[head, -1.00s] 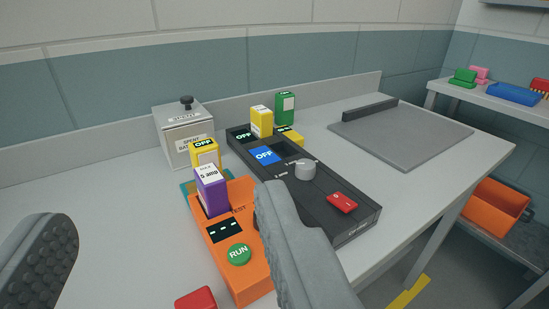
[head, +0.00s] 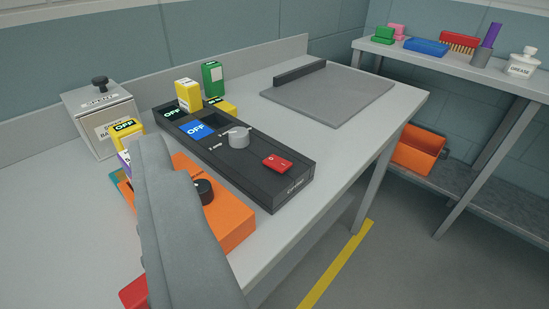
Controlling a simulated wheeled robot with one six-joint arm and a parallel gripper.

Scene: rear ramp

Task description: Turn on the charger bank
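The charger bank looks to be the long black unit (head: 245,175) on the bench; its end label is too small to read. A red rocker switch (head: 277,163) sits near its front end. Behind the switch are a grey knob (head: 239,138) and a blue display reading OFF (head: 197,130). A darker display farther back (head: 173,114) also reads OFF. A yellow battery (head: 188,95) and a green one (head: 212,77) stand at the far end. One grey finger of my gripper (head: 178,220) shows left of the unit, empty and apart from the switch. The other finger is out of frame.
An orange tester (head: 232,222) lies beside the unit, partly hidden by my finger. A grey lidded box (head: 103,122) stands behind left. A grey mat (head: 330,93) lies at right. A shelf (head: 450,65) with several items stands beyond a floor gap.

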